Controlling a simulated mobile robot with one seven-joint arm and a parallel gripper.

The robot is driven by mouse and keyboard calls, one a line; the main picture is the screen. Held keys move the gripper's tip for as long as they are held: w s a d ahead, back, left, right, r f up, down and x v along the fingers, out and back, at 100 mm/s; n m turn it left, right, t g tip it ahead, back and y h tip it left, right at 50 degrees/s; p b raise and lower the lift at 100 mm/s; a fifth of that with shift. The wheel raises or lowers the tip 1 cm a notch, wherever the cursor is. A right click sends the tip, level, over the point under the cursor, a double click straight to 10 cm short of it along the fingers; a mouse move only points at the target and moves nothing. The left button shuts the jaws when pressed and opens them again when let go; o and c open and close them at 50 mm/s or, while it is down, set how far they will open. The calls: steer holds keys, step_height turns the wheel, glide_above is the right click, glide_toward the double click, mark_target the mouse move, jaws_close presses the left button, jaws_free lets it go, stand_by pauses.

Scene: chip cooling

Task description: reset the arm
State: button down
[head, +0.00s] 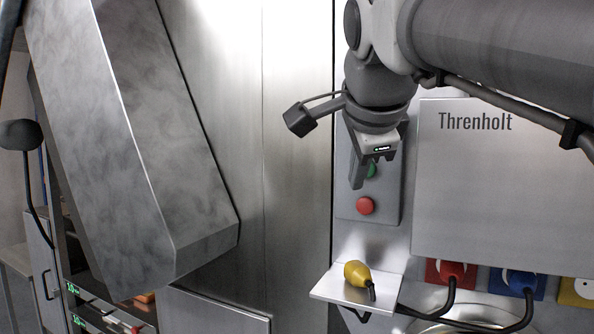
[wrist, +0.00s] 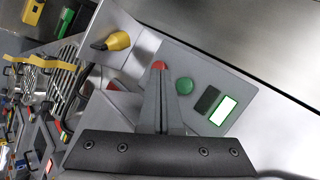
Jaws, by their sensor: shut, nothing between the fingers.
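My gripper (head: 357,184) hangs at the end of my arm in front of the grey button panel (head: 347,205). In the wrist view my gripper (wrist: 159,68) has its fingers together with nothing between them. The red button (head: 365,205) shows just below the fingertips in the head view; whether they touch it cannot be told. The green button (head: 371,170) is partly hidden behind the gripper.
A small metal shelf (head: 328,289) below the panel holds a yellow bulb-shaped thing (head: 357,273) with a black tip. A large slanted metal chute (head: 130,130) stands at left. A steel plate marked Threnholt (head: 480,190) is at right, above coloured sockets (head: 450,273) with black cables.

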steer(key=shift+s+a+r, duration=0.25)
steer(key=shift+r, duration=0.1)
steer(key=s+d+f+n+g, duration=0.1)
steer(key=s+f+n, duration=0.4)
steer(key=f, duration=0.5)
steer(key=s+d+f+n+g, duration=0.1)
steer(key=s+d+f+n, duration=0.1)
steer(key=s+f+n, duration=0.4)
steer(key=s+d+f+n+g, duration=0.2)
steer(key=s+f+n, duration=0.3)
steer(key=f, duration=0.9)
steer(key=shift+s+d+f+y, duration=0.2)
steer(key=shift+s+f+y, duration=0.1)
steer(key=shift+s+f, duration=0.1)
steer(key=shift+w, duration=0.1)
